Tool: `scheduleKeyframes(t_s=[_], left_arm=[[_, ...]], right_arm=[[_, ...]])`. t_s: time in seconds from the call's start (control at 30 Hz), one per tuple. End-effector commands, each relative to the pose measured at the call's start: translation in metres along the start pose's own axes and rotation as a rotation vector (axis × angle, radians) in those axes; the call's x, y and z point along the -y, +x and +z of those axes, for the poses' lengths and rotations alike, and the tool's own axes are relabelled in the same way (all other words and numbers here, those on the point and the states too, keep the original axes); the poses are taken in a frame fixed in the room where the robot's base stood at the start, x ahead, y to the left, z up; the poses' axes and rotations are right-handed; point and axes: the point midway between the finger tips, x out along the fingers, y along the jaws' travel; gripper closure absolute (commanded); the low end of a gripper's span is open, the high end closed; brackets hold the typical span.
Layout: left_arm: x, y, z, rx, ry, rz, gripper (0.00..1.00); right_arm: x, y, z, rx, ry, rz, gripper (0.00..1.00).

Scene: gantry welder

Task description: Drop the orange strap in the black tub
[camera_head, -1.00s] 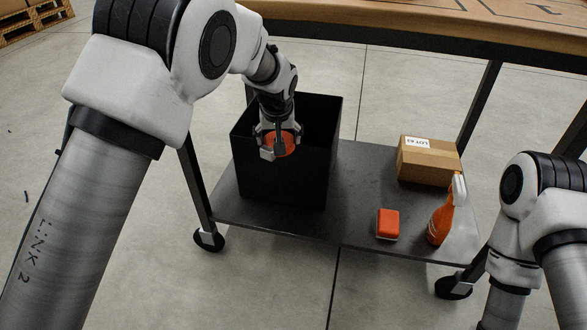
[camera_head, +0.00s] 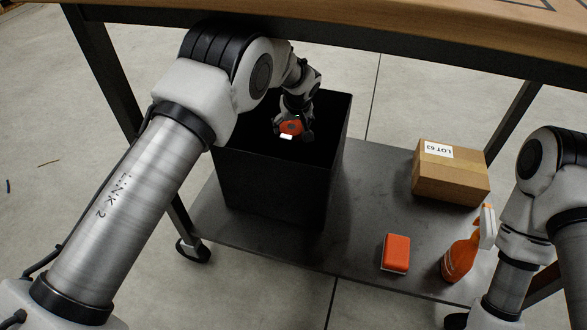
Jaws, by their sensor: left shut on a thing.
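The orange strap (camera_head: 291,127) looks like a small round roll and is held in my left gripper (camera_head: 292,131). My left gripper is shut on it, over the open top of the black tub (camera_head: 270,190). The strap shows against the tub's dark inside; how deep it is relative to the rim is hard to tell. The tub stands upright on the left part of the grey lower shelf. My right arm comes in at the right edge, and its gripper is out of view.
On the grey shelf (camera_head: 370,220), right of the tub, are a cardboard box (camera_head: 450,172), an orange sponge-like block (camera_head: 396,253) and an orange spray bottle (camera_head: 460,258).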

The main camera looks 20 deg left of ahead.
Motion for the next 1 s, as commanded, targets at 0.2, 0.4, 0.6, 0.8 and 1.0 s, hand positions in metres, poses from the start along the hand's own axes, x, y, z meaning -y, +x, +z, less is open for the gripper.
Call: scheduleKeyframes(t_s=[0.2, 0.4, 0.6, 0.8, 1.0], left_arm=[[0.006, 0.033, 0.020, 0.003, -0.018, -0.006, 0.66], [0.006, 0.064, 0.032, 0.002, -0.017, -0.005, 0.66], [0.006, 0.097, 0.046, 0.002, -0.018, -0.004, 0.66], [0.005, 0.095, 0.045, 0.000, -0.018, -0.004, 0.66], [0.006, 0.101, 0.047, 0.001, -0.017, -0.004, 0.66]], right_arm=[[0.000, 0.018, 0.000, 0.000, 0.000, 0.000, 1.00], [-0.001, 0.035, -0.001, -0.002, 0.004, 0.000, 1.00], [-0.001, 0.054, -0.002, -0.005, 0.008, 0.001, 1.00], [-0.001, 0.051, -0.003, -0.006, 0.009, 0.001, 1.00], [-0.001, 0.056, -0.003, -0.006, 0.009, 0.001, 1.00]])
